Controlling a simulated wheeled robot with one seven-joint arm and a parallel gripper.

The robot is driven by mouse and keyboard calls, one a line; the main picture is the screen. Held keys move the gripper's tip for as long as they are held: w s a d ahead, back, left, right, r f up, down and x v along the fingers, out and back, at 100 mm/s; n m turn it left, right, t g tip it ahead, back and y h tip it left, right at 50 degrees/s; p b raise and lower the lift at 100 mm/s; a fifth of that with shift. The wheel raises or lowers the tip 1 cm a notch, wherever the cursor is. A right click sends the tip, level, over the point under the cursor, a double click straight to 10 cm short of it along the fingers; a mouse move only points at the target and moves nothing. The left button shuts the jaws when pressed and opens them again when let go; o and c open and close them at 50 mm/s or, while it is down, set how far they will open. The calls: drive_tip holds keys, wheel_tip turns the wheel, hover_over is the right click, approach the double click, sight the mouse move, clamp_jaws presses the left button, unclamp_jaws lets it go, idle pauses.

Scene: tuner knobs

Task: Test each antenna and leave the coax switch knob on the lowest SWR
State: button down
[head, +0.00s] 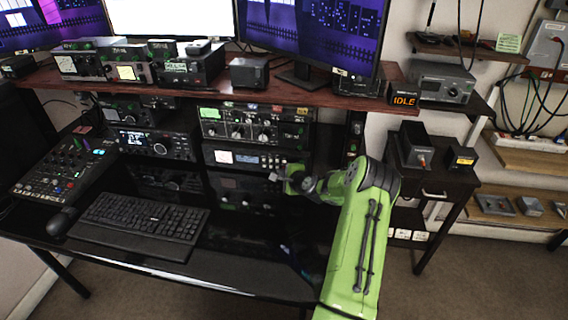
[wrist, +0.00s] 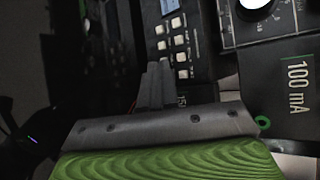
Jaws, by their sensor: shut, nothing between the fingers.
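My gripper (head: 278,177) is in front of the lower rack unit with a small display and buttons (head: 245,160), right of the desk's middle. In the wrist view, its fingers (wrist: 157,72) are together and empty, pointing at that unit's pale buttons (wrist: 180,50). I cannot tell whether the fingertips touch the unit. A unit with several knobs (head: 250,133) sits just above it in the head view. A white knob (wrist: 255,5) shows at the wrist view's top edge, above a "100 mA" plate (wrist: 297,86). I cannot tell which knob is the coax switch, and no SWR reading is legible.
A keyboard (head: 140,222) and mouse (head: 62,221) lie on the black desk. A shelf (head: 310,96) with several small boxes is above. An "IDLE" sign (head: 403,100) stands at its right end. A side table (head: 455,190) holds dark boxes at right.

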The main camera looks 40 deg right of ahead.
drive_tip(key=shift+w+d, duration=0.7)
drive_tip(key=shift+d, duration=0.15)
drive_tip(key=shift+d, duration=0.1)
idle(1.3)
drive_tip(key=shift+w+d+b, duration=0.25)
drive_tip(key=shift+b, duration=0.1)
drive_tip(key=shift+w+d, duration=0.2)
drive_tip(key=shift+d, duration=0.05)
idle(0.7)
drive_tip(key=shift+s+a, duration=0.45)
drive_tip(key=shift+a, duration=0.15)
drive_tip(key=shift+s, duration=0.1)
drive_tip(key=shift+s+a+p, duration=0.15)
drive_tip(key=shift+s+a, duration=0.6)
drive_tip(key=shift+a, duration=0.25)
drive_tip(key=shift+s+a+p, duration=0.15)
drive_tip(key=shift+s+a, duration=0.55)
drive_tip(key=shift+a, duration=0.25)
idle(1.8)
